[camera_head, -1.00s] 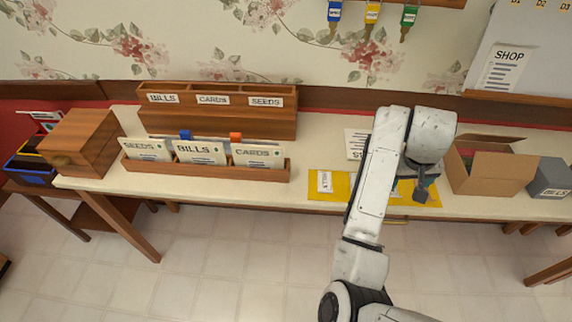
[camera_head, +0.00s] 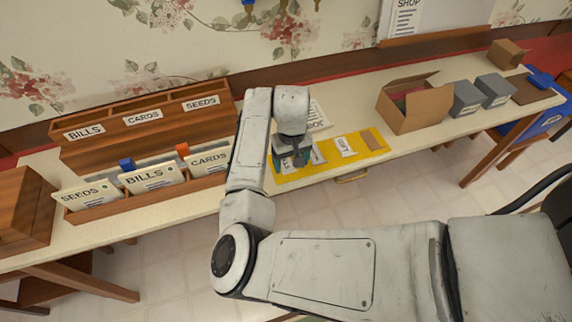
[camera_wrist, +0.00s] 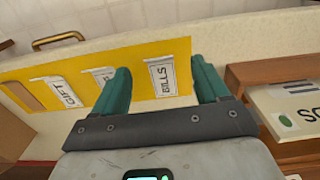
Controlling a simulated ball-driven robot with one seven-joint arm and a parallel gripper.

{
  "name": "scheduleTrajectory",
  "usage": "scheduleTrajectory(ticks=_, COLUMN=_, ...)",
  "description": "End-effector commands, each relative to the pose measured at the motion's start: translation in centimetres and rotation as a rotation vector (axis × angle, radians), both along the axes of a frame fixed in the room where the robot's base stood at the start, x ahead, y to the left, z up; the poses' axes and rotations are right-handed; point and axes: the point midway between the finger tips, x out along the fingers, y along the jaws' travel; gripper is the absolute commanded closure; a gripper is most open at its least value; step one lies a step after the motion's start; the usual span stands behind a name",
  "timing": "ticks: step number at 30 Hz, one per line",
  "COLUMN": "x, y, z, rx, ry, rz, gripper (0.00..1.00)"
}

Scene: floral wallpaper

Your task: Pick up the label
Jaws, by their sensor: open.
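A yellow mat (camera_head: 331,157) lies on the long table with several labels on it. The white BILLS label (camera_wrist: 162,78) lies on the mat between the fingers of my gripper (camera_wrist: 160,72) in the wrist view. My gripper (camera_head: 292,160) is open, with teal fingers, over the mat's left part in the head view. I cannot tell its exact height. A second label (camera_wrist: 101,74) is partly hidden by a finger in the wrist view. The GIFT label (camera_wrist: 62,92) lies farther left; it also shows in the head view (camera_head: 345,146). My gripper mostly hides the BILLS label in the head view.
A wooden rack (camera_head: 75,217) with SEEDS, BILLS and CARDS cards stands left of the mat, close to my arm. A taller sorter (camera_head: 150,131) stands behind it. An open cardboard box (camera_head: 420,112) and grey boxes (camera_head: 467,99) stand to the right.

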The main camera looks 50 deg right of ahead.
Motion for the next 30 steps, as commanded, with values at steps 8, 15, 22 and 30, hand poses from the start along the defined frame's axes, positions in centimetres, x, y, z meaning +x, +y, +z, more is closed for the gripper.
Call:
scheduleTrajectory(ticks=8, x=0.2, y=-0.4, z=-3.7, rx=0.001, ry=0.002, rz=-0.001, gripper=0.26)
scheduleTrajectory(ticks=15, x=0.3, y=-0.4, z=-4.8, rx=0.000, ry=0.000, rz=-0.001, gripper=0.26)
scheduleTrajectory(ticks=22, x=0.3, y=-0.4, z=-4.7, rx=0.000, ry=0.000, rz=-0.001, gripper=0.35)
scheduleTrajectory(ticks=30, x=0.3, y=-0.4, z=-4.7, rx=0.000, ry=0.000, rz=-0.001, gripper=0.61)
